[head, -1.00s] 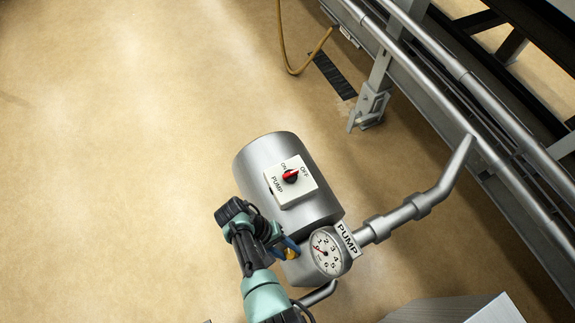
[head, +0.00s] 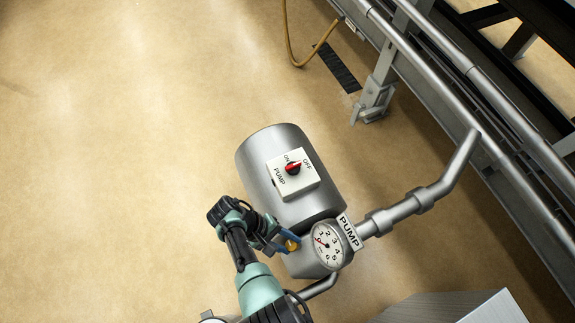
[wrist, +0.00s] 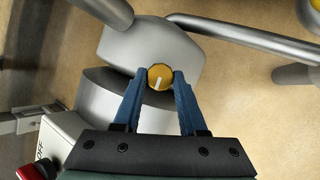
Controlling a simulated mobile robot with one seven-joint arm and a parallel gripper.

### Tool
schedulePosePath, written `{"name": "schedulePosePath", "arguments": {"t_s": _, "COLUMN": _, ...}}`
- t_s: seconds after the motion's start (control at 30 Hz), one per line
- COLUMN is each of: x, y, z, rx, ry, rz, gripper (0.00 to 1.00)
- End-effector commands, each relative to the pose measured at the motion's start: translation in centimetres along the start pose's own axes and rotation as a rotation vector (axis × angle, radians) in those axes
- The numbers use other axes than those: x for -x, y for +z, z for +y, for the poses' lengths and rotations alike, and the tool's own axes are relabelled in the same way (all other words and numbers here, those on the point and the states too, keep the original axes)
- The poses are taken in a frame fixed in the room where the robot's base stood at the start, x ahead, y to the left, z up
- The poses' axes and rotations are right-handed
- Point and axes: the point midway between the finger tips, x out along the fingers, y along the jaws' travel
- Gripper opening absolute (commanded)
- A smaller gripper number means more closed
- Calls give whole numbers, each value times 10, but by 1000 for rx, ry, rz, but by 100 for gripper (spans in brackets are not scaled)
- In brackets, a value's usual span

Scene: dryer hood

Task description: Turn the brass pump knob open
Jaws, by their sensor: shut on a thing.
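The brass pump knob (wrist: 160,77) is a small round knob with a white pointer line, on the grey pump housing. In the wrist view the line runs nearly along the picture's vertical, its lower end slightly left. The knob also shows in the head view (head: 292,245), partly covered by my fingers. My gripper (wrist: 158,82) has its two blue fingertips on opposite sides of the knob, shut on it. In the head view my gripper (head: 287,243) reaches the pump from the left. The pump body (head: 270,160) is a grey cylinder.
A white switch box (head: 305,182) with a red ON/OFF selector sits on the pump body. A pressure gauge (head: 328,246) and a PUMP label (head: 349,232) are close right of the knob. A grey pipe (head: 420,200) runs to the rails. The floor at left is clear.

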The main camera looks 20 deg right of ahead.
Motion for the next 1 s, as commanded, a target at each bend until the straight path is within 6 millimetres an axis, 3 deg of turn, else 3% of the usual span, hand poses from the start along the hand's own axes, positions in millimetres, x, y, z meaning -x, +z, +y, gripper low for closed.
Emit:
{"name": "schedulePosePath", "arguments": {"t_s": 0.07, "x": 0, "y": 1, "z": 0, "rx": 3, "ry": 1, "rz": -2, "gripper": 0}}
{"name": "schedulePosePath", "arguments": {"t_s": 0.1, "x": 0, "y": 1, "z": 0, "rx": 3, "ry": 1, "rz": -2, "gripper": 45}}
{"name": "schedulePosePath", "arguments": {"t_s": 0.27, "x": 0, "y": 0, "z": 0, "rx": 1, "ry": 0, "rz": -2, "gripper": 71}}
{"name": "schedulePosePath", "arguments": {"t_s": 0.53, "x": 1, "y": 0, "z": 0, "rx": 0, "ry": 0, "rz": 0, "gripper": 71}}
{"name": "schedulePosePath", "arguments": {"t_s": 0.67, "x": 11, "y": 0, "z": 1, "rx": 0, "ry": 0, "rz": 1, "gripper": 71}}
{"name": "schedulePosePath", "arguments": {"t_s": 1.0, "x": 83, "y": 1, "z": 2, "rx": 1, "ry": 1, "rz": 4, "gripper": 71}}
